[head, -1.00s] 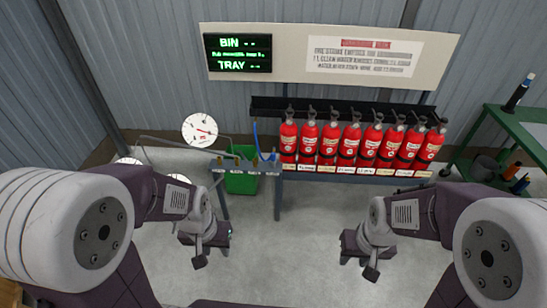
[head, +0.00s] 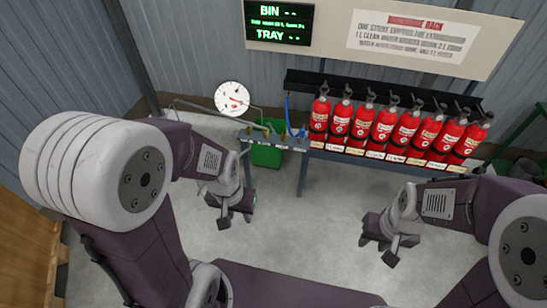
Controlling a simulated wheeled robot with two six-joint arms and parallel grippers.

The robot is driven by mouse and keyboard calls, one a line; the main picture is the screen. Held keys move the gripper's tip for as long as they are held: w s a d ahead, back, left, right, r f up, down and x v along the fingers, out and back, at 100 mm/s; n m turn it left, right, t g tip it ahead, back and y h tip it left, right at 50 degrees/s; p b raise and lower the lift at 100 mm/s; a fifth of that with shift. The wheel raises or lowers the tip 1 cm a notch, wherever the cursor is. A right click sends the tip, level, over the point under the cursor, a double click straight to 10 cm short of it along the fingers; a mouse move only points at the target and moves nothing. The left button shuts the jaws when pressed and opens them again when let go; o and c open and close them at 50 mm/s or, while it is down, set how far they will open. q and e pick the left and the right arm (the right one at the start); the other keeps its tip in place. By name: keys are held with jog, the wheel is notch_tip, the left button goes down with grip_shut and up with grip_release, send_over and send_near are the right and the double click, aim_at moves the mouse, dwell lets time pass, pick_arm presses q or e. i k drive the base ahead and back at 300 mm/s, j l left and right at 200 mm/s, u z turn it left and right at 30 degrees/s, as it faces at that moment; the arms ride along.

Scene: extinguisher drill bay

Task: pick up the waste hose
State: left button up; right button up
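A thin blue hose (head: 287,108) stands up at the back of the small valve bench (head: 270,140); I cannot read whether it is the waste hose. The row of small fittings on the bench is too small to tell apart. My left gripper (head: 224,221) hangs over the floor in front of the bench, pointing down, with nothing seen in it. My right gripper (head: 391,258) hangs over the floor farther right, in front of the extinguisher rack, also apart from everything. The finger gaps of both are too small to judge.
Several red extinguishers (head: 385,123) stand in a rack right of the bench. A green bin (head: 267,155) is under the bench, and a round white dial (head: 232,97) is at its left. A lit sign (head: 279,22) hangs above. The grey floor (head: 300,225) between my grippers is clear.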

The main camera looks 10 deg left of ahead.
aim_at(302, 132)
jog(key=i+z, duration=0.15)
jog(key=i, duration=0.5)
jog(key=i+j+z, duration=0.15)
jog(key=i, duration=0.5)
jog(key=i+j+z, duration=0.15)
jog(key=i, duration=0.5)
